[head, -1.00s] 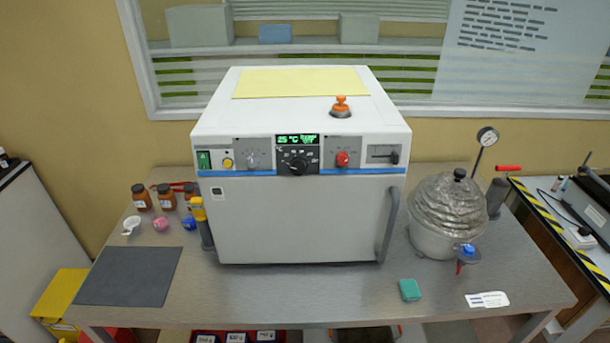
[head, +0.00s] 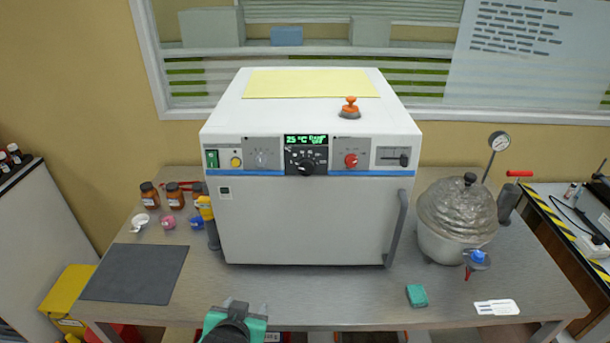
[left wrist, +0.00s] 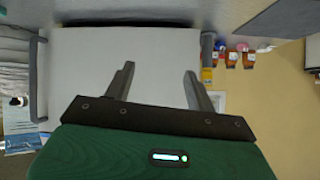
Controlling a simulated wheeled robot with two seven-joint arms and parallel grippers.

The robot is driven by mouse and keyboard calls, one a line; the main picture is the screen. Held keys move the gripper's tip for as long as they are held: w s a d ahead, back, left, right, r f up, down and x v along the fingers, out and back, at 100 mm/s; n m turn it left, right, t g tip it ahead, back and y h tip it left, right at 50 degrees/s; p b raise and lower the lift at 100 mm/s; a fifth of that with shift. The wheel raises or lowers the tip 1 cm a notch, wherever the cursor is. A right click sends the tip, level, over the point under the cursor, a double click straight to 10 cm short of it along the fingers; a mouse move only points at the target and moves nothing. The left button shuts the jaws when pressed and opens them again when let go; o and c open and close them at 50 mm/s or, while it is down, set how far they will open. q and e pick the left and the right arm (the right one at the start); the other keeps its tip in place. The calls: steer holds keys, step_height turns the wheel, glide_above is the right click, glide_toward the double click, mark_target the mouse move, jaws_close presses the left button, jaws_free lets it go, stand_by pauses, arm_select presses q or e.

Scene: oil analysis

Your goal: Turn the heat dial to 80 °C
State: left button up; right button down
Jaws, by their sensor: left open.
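A white oven-like cabinet (head: 310,225) stands on the table, with a control strip along its upper front. A green-lit display (head: 305,140) there appears to read 25 °C. Just below it is a black dial (head: 306,168) with small marks around it, too small to read. A grey dial (head: 262,158) is to its left and a red knob (head: 351,160) to its right. My left gripper (head: 245,306) is low at the table's front edge, well below and apart from the dials. In the left wrist view its fingers (left wrist: 160,72) are spread and empty, with the white cabinet door (left wrist: 150,55) beyond.
A vertical door handle (head: 397,228) sticks out at the cabinet's right. Brown bottles (head: 175,196) and a dark mat (head: 135,273) are at left. A wrapped pot (head: 457,218) and a teal block (head: 416,295) are at right.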

arm_select(q)
steer(key=w+d+r+t, duration=0.4)
steer(key=w+d+r, duration=0.2)
steer(key=r, duration=0.4)
steer(key=m+t+h, duration=0.1)
steer(key=t, duration=0.2)
glide_toward(305, 172)
steer(key=w+p, duration=0.1)
steer(key=w, duration=0.1)
steer(key=w+p, duration=0.3)
steer(key=w, duration=0.2)
steer(key=shift+w+d+r+p, duration=0.1)
steer(key=shift+d+r+p, duration=0.05)
steer(key=shift+d+p, duration=0.2)
steer(key=shift+w, duration=0.8)
steer(key=c, duration=1)
